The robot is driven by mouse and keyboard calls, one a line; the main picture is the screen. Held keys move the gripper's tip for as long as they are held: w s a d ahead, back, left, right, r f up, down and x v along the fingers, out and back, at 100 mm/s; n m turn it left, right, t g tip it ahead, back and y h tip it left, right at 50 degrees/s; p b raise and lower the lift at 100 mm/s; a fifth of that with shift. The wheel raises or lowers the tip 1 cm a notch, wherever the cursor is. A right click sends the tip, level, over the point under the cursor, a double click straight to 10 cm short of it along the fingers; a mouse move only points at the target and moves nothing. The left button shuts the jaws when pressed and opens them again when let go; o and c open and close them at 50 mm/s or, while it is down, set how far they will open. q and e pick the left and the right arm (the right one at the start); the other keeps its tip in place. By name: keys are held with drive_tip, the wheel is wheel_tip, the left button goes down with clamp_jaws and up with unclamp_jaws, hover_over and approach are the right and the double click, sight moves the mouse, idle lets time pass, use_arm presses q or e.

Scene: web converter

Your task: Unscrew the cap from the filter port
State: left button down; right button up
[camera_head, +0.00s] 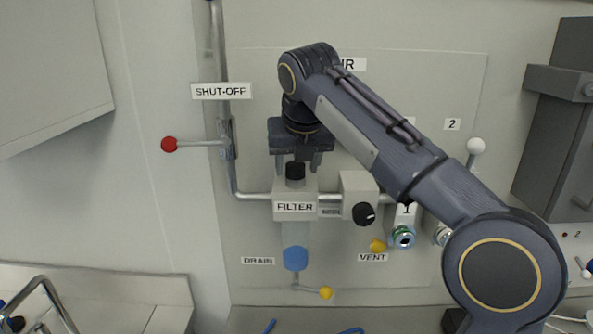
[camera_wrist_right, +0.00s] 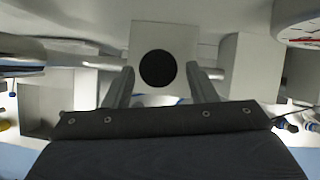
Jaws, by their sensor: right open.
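The filter block (camera_head: 294,190) is a pale housing labelled FILTER on the wall panel. A black cap (camera_head: 295,170) stands upright on its top port. My right gripper (camera_head: 297,168) points down from above, with its open fingers on either side of the cap. In the right wrist view the cap (camera_wrist_right: 157,68) shows as a black disc on the light top of the filter block (camera_wrist_right: 180,40), beyond and between the fingertips (camera_wrist_right: 160,72). I cannot tell whether the fingers touch it. My left gripper is not in view.
A regulator with a black knob (camera_head: 363,214) sits right of the filter. A metal pipe (camera_head: 250,196) and a red-knobbed shut-off lever (camera_head: 170,144) are at left. A blue bowl end (camera_head: 295,258) and yellow drain knob (camera_head: 326,293) are below. My arm covers part of the panel.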

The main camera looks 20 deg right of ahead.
drive_tip(key=shift+w+a+m+h, duration=0.1)
drive_tip(key=shift+a+m+h, duration=0.1)
drive_tip(key=shift+m, duration=0.3)
drive_tip(key=shift+a+m+h, duration=0.1)
drive_tip(key=shift+m+h, duration=0.1)
drive_tip(key=shift+m, duration=0.3)
drive_tip(key=shift+d, duration=0.1)
drive_tip(key=m+h, duration=0.1)
drive_tip(key=m, duration=0.1)
drive_tip(key=m+g, duration=0.1)
drive_tip(key=m, duration=0.1)
drive_tip(key=shift+w+a+h, duration=0.15)
drive_tip(key=shift+a+h, duration=0.15)
drive_tip(key=shift+h, duration=0.1)
drive_tip(key=shift+d+g, duration=0.1)
drive_tip(key=shift+g, duration=0.2)
drive_tip(key=m, duration=0.1)
drive_tip(key=m+g, duration=0.1)
drive_tip(key=m+h, duration=0.1)
drive_tip(key=m, duration=0.1)
drive_tip(key=shift+w+a+g, duration=0.25)
drive_tip(key=shift+w+g, duration=0.05)
drive_tip(key=shift+s+d, duration=0.15)
drive_tip(key=shift+s, duration=0.05)
